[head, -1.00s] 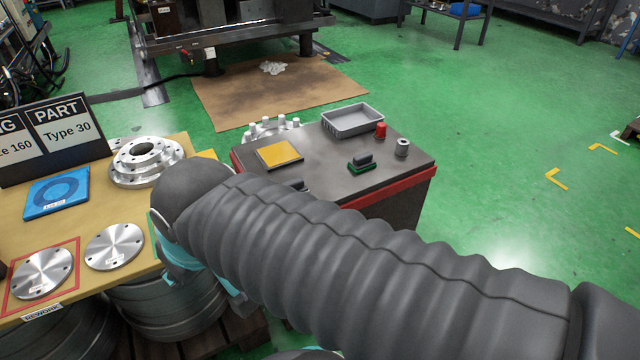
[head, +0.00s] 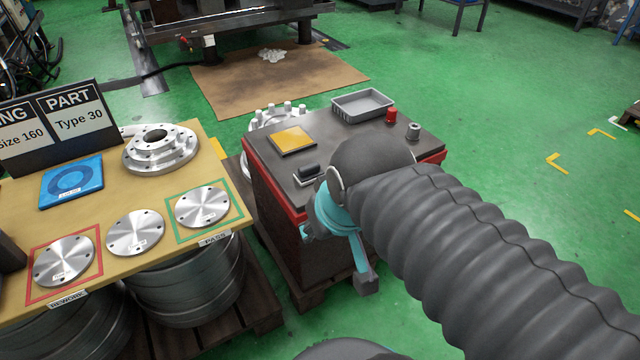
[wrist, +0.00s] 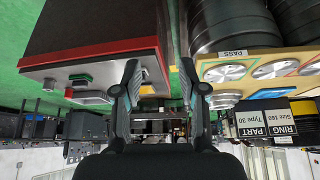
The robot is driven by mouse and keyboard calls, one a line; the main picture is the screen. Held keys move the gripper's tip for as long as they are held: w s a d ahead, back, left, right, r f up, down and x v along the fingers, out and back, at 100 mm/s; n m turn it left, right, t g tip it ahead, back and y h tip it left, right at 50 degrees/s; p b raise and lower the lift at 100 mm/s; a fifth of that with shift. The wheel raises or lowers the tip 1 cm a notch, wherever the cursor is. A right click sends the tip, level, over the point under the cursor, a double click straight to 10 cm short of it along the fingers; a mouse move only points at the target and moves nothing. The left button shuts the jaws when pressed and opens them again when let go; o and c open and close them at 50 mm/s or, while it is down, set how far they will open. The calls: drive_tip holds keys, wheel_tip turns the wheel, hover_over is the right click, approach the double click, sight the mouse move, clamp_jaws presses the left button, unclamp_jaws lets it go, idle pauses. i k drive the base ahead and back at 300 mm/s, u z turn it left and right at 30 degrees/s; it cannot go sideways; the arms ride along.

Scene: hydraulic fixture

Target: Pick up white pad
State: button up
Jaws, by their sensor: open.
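The white pad (head: 308,181) is a small block with a dark handle on top and a pale base. It lies on the near part of the dark cabinet top (head: 345,140) in the head view, just left of my wrist. In the wrist view I cannot pick it out for sure; my left finger covers part of the cabinet top there. My gripper (wrist: 160,68) is open and empty, its two fingers apart. In the head view its teal parts hang beside the cabinet's front, right of and below the pad, not touching it.
The cabinet also bears a yellow pad (head: 293,140), a grey tray (head: 363,105), a red knob (head: 391,115) and a metal cylinder (head: 413,131). A green-based block (wrist: 80,79) shows in the wrist view. On the left, a table (head: 115,200) holds metal discs and a flange.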

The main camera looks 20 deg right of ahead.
sight(307, 174)
drive_tip(key=z, duration=0.45)
drive_tip(key=i, duration=0.25)
drive_tip(key=u, duration=2.25)
drive_tip(key=k, duration=0.6)
drive_tip(key=z, duration=1)
